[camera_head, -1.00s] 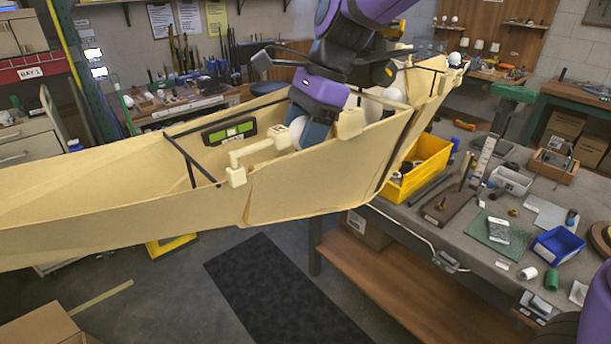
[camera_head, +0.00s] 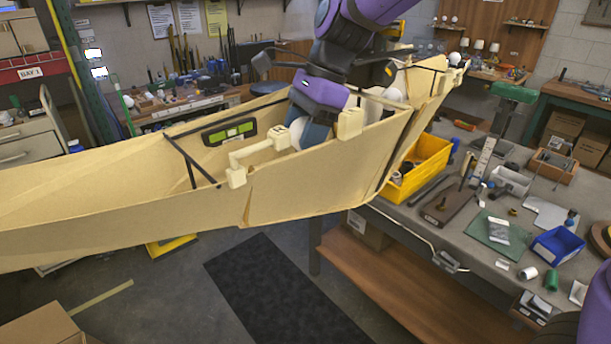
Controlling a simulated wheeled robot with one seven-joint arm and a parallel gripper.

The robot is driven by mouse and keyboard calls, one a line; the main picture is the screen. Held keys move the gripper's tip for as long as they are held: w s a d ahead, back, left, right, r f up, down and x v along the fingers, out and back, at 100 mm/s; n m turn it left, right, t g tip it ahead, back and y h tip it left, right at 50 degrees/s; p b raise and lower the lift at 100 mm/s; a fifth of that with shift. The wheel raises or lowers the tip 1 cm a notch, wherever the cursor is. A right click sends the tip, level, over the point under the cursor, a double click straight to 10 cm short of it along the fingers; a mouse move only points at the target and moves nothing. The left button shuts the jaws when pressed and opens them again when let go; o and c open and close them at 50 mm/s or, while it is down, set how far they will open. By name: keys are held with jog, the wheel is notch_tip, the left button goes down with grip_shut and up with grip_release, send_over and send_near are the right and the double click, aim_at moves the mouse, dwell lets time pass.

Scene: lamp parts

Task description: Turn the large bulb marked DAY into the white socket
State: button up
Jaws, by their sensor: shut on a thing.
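My gripper (camera_head: 308,134) reaches down into a long tan hull-shaped shell from above. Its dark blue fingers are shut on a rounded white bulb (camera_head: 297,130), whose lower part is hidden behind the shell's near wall. No DAY marking can be read on it. Another white rounded bulb (camera_head: 393,94) shows behind the wall to the right of my gripper. I cannot make out the white socket; the space under the held bulb is hidden, so I cannot tell whether the bulb touches it.
The tan shell (camera_head: 120,228) has cream brackets (camera_head: 350,122) on its near rim, close to my gripper. A green-and-black level (camera_head: 229,131) is at its far wall. On the right bench stand a yellow bin (camera_head: 425,160) and a blue bin (camera_head: 557,246).

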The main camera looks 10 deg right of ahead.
jog(key=shift+f, duration=0.15)
dwell(0.4)
jog(key=m+t, duration=0.1)
jog(key=m, duration=0.2)
jog(key=m+t, duration=0.1)
jog(key=m, duration=0.3)
jog(key=shift+w+t, duration=0.1)
jog(key=shift+t, duration=0.3)
jog(key=m+t, duration=0.1)
jog(key=m, duration=0.2)
jog(key=m+t+h, duration=0.1)
jog(key=m, duration=0.2)
jog(key=shift+w+f+m, duration=0.1)
jog(key=shift+f+m, duration=0.05)
jog(key=shift+m, duration=0.25)
jog(key=o, duration=0.7)
jog(key=shift+c, duration=0.2)
